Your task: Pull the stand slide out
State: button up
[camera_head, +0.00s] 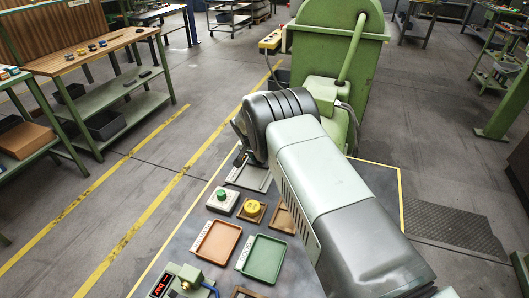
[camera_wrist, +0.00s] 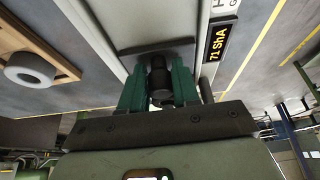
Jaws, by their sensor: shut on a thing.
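In the wrist view, the two green fingers of my gripper (camera_wrist: 159,88) are shut on a dark round knob (camera_wrist: 158,72). The knob sits at a grey recessed part of a pale stand (camera_wrist: 100,35), which I take to be the one with the slide. A black label (camera_wrist: 220,40) reading "71 ShA" is on the stand to the right. In the head view, the pale stand (camera_head: 262,183) shows at the far end of the bench, partly hidden by my arm. The fingertips and the knob are hidden there. How far the slide is out cannot be told.
A green machine (camera_head: 340,50) stands behind. The floor to the left is open.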

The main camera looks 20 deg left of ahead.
jog(key=shift+s+f, duration=0.15)
jog(key=shift+s, duration=2.4)
jog(key=shift+s+f, duration=0.1)
jog(key=shift+s, duration=2.4)
jog(key=o, duration=0.7)
jog(key=shift+w+d, duration=0.1)
jog(key=shift+d, duration=0.2)
jog(key=shift+w+a+r, duration=0.1)
jog(key=shift+a+r, duration=0.05)
jog(key=shift+r, duration=0.8)
jog(key=shift+w+a+r, duration=0.1)
jog(key=shift+r, duration=3.4)
